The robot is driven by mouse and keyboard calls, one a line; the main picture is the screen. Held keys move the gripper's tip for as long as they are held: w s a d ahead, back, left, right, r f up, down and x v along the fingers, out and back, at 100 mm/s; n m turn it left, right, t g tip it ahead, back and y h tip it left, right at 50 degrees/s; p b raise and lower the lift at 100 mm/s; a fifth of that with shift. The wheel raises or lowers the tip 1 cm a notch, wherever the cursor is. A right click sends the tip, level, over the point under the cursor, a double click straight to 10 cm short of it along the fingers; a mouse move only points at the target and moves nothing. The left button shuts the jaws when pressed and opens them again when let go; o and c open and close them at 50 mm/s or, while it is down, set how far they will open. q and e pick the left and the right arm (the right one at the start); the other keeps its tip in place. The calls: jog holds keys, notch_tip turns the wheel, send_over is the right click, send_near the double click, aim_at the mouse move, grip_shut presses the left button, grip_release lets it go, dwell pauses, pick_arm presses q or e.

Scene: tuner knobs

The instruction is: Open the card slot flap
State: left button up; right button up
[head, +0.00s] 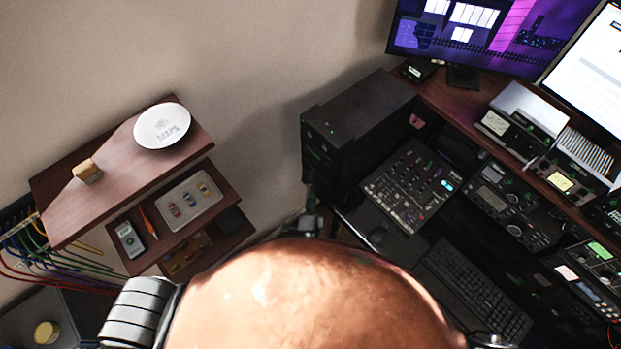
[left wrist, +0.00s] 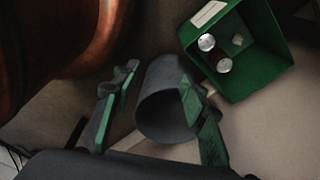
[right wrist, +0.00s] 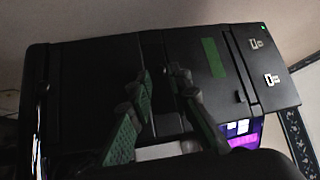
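A black equipment case (head: 358,108) stands at the left end of the desk. My right gripper (head: 308,215) is low beside the case in the head view. In the right wrist view its fingers (right wrist: 162,78) are apart with nothing held between them. My left gripper (left wrist: 158,97) is open and empty; it is not clear in the head view.
A wooden shelf (head: 120,190) with a white disc (head: 161,125) stands left. A mixer (head: 408,186), keyboard (head: 465,290) and radios (head: 510,205) fill the desk at right. A dark cylindrical bin (left wrist: 162,108) and green bin (left wrist: 262,65) lie below my left gripper. Bare wall separates shelf and case.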

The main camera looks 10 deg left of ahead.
jog(key=shift+x, duration=1.1)
grip_shut()
